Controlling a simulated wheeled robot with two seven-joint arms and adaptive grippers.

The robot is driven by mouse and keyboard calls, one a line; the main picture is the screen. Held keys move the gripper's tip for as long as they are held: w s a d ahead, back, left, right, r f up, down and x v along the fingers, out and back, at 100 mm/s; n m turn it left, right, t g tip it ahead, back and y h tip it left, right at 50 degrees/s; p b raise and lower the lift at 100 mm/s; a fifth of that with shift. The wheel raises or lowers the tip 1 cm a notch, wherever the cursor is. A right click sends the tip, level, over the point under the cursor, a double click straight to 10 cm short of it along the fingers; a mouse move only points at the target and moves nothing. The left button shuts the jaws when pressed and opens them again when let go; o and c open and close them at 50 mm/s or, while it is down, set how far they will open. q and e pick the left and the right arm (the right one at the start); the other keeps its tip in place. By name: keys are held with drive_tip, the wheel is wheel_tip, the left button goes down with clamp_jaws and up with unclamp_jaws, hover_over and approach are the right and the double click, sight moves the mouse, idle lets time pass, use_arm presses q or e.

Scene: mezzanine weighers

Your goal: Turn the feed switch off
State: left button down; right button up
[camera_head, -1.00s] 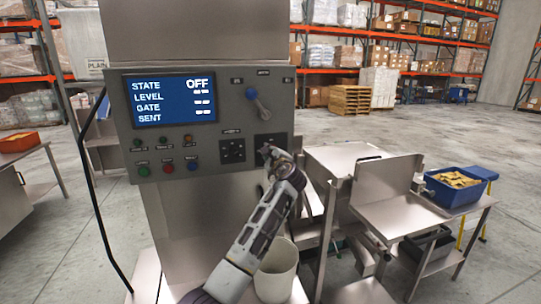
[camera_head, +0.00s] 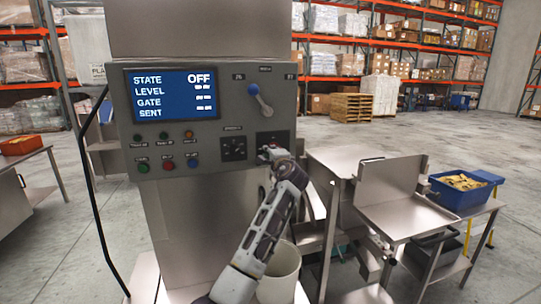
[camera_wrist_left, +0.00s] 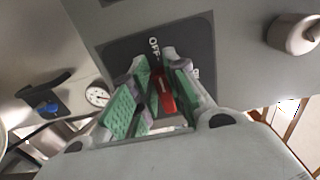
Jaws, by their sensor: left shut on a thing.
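The feed switch, a small red handle (camera_wrist_left: 164,92) on a dark plate (camera_wrist_left: 195,42), shows in the left wrist view between green finger pads. The word OFF is printed just beyond its upper end; another label at its right is partly hidden. My left gripper (camera_wrist_left: 156,62) is shut on the red handle. In the head view my left gripper (camera_head: 270,153) is at the lower right of the grey control panel (camera_head: 215,168) and hides the handle. The panel screen (camera_head: 172,95) reads STATE OFF. My right gripper is not in view.
A blue-knobbed lever (camera_head: 259,98) and a black dial (camera_head: 233,148) sit near the switch, with coloured buttons to the left. Below is a pale bucket (camera_head: 280,275). At right are a steel bench and a blue bin (camera_head: 462,190).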

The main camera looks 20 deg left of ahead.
use_arm(q)
drive_tip(key=c, duration=1.4)
unclamp_jaws()
drive_tip(key=shift+v, duration=6)
drive_tip(key=shift+f, duration=0.2)
